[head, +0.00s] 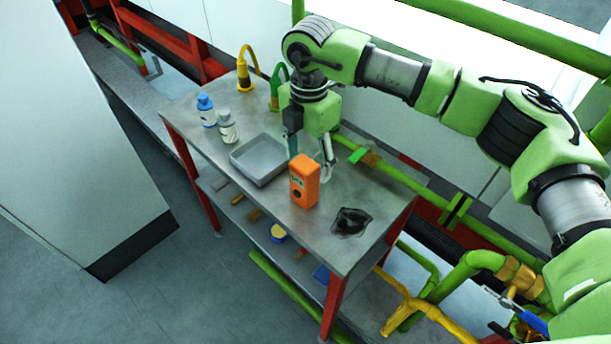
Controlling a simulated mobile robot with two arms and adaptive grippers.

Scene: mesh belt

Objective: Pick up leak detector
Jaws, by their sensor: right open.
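The leak detector appears to be the orange boxy device (304,182) standing upright on the metal table, with a small display and a dark round spot on its front. My right gripper (310,160) hangs down just behind it, pointing at the tabletop. Its fingers are apart, one to the left of the device's top and one to the right. No grip on the device shows. The device's back and part of the fingers are hidden. My left gripper is not in the picture.
A grey tray (259,160) sits left of the orange device. Two bottles, one blue-capped (206,110) and one grey-capped (227,127), stand farther left. A dark crumpled item (351,222) lies to the right. Yellow (246,70) and green taps rise at the table's back.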

